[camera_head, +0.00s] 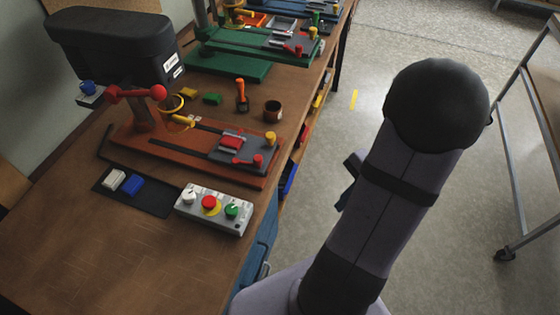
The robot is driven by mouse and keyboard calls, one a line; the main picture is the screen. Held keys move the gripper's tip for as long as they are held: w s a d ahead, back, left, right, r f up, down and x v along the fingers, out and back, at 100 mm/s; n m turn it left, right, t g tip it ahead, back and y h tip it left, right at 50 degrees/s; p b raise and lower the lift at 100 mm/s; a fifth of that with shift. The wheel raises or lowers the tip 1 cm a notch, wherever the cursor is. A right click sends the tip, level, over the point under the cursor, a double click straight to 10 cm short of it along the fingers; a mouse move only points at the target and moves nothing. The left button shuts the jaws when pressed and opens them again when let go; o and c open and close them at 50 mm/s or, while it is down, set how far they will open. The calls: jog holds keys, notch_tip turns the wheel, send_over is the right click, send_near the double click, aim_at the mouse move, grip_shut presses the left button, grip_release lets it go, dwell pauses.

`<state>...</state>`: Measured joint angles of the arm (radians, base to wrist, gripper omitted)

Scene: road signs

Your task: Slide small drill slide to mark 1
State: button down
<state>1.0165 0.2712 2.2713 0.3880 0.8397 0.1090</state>
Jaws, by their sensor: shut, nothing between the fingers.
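An orange drill press stands on the wooden workbench, with a black head (118,45) and an orange base (150,133). A grey slide (262,158) with red clamp parts sits at the right end of this base. A red-knobbed lever (248,160) and a yellow knob (270,138) are on it. A dark slot runs left from the slide. I cannot read any mark numbers, nor tell which drill is the small one. My gripper (348,180) is mostly hidden behind my arm, right of the bench and apart from the slide. It is shut and empty.
A green drill base (225,65) stands behind. A control box (213,209) with white, red and green knobs is in front. A black mat (150,200) holds white and blue blocks. A brown cup (272,110) and an orange-handled tool (241,94) stand behind the slide. The near benchtop is clear.

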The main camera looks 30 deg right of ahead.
jog(key=w+a+r+m+t+y, duration=0.1)
jog(key=w+r+m+t, duration=0.3)
jog(key=w+r+m, duration=0.4)
jog(key=w+m+y, duration=0.1)
jog(key=w+m, duration=0.1)
jog(key=w, duration=0.1)
jog(key=shift+a+m+t+y, duration=0.15)
jog(key=shift+m+t+y, duration=0.25)
jog(key=p, duration=0.3)
send_near(269, 163)
jog(key=f, duration=0.2)
jog(key=w+a+f, duration=0.1)
jog(key=shift+w+a+f, duration=0.2)
jog(key=shift+f, duration=0.2)
jog(key=shift+w+a+f, duration=0.1)
jog(key=shift+w+a, duration=0.55)
